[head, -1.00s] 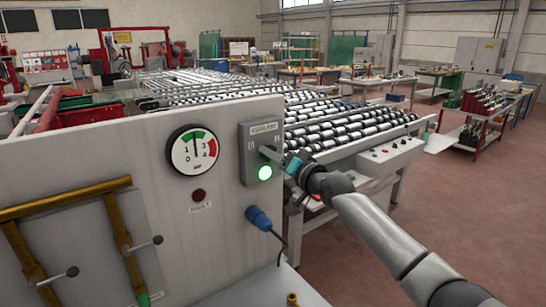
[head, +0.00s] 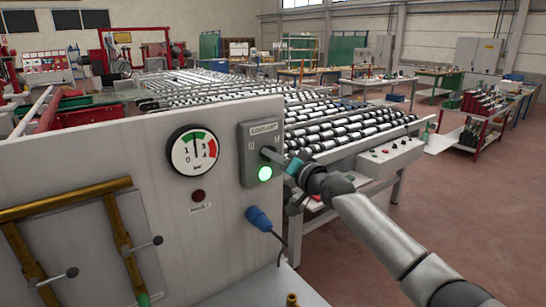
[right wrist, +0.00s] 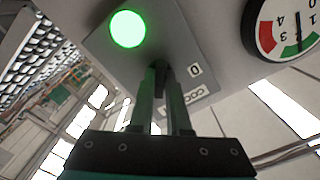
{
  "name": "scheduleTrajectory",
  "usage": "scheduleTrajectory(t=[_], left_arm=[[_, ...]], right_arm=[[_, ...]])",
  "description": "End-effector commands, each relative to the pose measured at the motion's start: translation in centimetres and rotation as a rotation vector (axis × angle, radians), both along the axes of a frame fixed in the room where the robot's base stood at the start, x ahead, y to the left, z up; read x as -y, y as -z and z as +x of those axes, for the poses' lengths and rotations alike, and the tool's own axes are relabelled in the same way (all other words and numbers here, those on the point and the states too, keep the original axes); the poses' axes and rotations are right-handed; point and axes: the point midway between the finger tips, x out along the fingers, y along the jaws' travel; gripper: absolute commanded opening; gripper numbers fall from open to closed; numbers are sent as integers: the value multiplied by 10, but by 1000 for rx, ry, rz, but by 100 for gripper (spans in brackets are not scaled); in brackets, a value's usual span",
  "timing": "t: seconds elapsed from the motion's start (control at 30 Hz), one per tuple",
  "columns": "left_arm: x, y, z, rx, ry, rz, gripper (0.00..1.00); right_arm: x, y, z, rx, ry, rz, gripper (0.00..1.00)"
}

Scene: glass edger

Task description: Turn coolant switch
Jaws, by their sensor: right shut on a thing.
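The coolant switch box (head: 250,137) is a grey box on the upright panel, with a label on top and a lit green lamp (head: 265,174) low on its face. The lamp also glows in the right wrist view (right wrist: 127,29). My right gripper (head: 269,154) reaches in from the right, its fingertips at the front of the box. In the right wrist view, my right gripper (right wrist: 163,72) is shut on the dark switch knob. The fingers mostly hide the knob, so its exact angle is unclear. A "0" mark (right wrist: 195,70) shows beside it. My left gripper is not in view.
A round pressure gauge (head: 195,150) and a dark red lamp (head: 198,195) sit left of the box. A blue plug (head: 258,218) with a cable sticks out below it. A roller conveyor (head: 350,128) stands behind the panel. Open floor (head: 440,205) lies to the right.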

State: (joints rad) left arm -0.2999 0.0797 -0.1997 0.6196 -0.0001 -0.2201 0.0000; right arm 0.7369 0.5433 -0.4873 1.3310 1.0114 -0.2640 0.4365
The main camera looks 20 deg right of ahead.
Motion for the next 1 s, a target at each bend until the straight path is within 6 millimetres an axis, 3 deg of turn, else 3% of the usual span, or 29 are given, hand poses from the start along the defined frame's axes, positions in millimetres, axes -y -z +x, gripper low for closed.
scheduleTrajectory(t=[0.37,1.0], left_arm=[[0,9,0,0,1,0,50],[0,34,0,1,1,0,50]], right_arm=[[0,1,0,35,1,-90,0],[1,0,0,227,1,-625,0]])
